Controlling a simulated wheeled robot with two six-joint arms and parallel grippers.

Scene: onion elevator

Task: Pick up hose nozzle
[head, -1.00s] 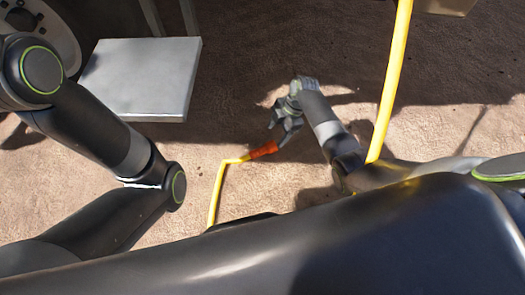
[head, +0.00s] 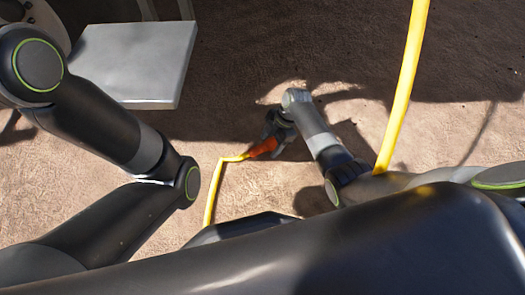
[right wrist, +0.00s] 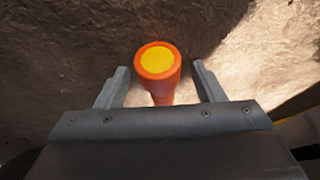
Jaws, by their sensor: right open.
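The orange hose nozzle (head: 262,148) lies on the sandy ground in the head view, at the end of a thin yellow hose (head: 214,185). My right gripper (head: 277,133) is at the nozzle's right end and partly overlaps it. In the right wrist view the nozzle (right wrist: 158,66), with its round yellow end face, stands between the two spread fingers of the gripper (right wrist: 160,82). A gap shows on each side of it. The gripper is open. My left arm comes in from the left in the head view; its gripper is out of sight.
A thick yellow hose (head: 403,85) runs from the top edge down behind my right arm. A pale grey slab (head: 135,62) stands at the upper left. Open ground lies between the slab and the thick hose, partly in shadow.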

